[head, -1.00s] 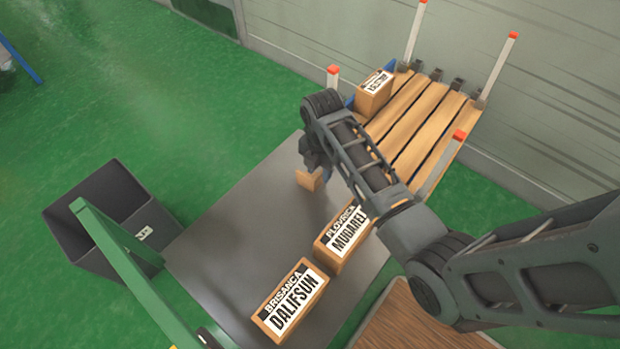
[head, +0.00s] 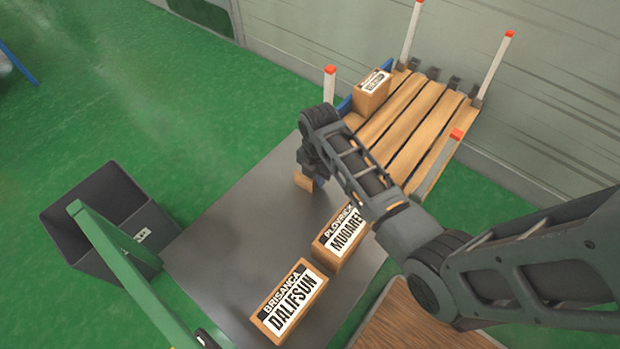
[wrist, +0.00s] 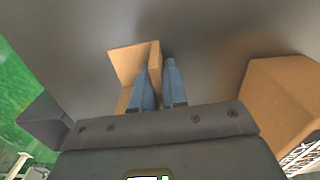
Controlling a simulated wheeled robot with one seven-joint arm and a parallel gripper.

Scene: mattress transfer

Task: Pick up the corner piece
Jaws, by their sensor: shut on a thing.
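The corner piece (head: 303,181) is a small tan L-shaped piece at the far part of the grey table. It also shows in the wrist view (wrist: 128,64), where two of its walls meet at an edge. My gripper (wrist: 160,68) has its blue fingers close together on one wall of the piece, one finger on each side. In the head view my gripper is mostly hidden by my wrist, just above the piece. I cannot tell whether the piece touches the table.
The grey table (head: 225,222) holds two labelled boxes, DALIFSUN (head: 290,300) and a second one (head: 342,236) beside my arm. A slatted wooden pallet (head: 410,122) with red-tipped posts carries another box (head: 371,93). A dark bin (head: 95,225) and green frame (head: 120,255) stand left.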

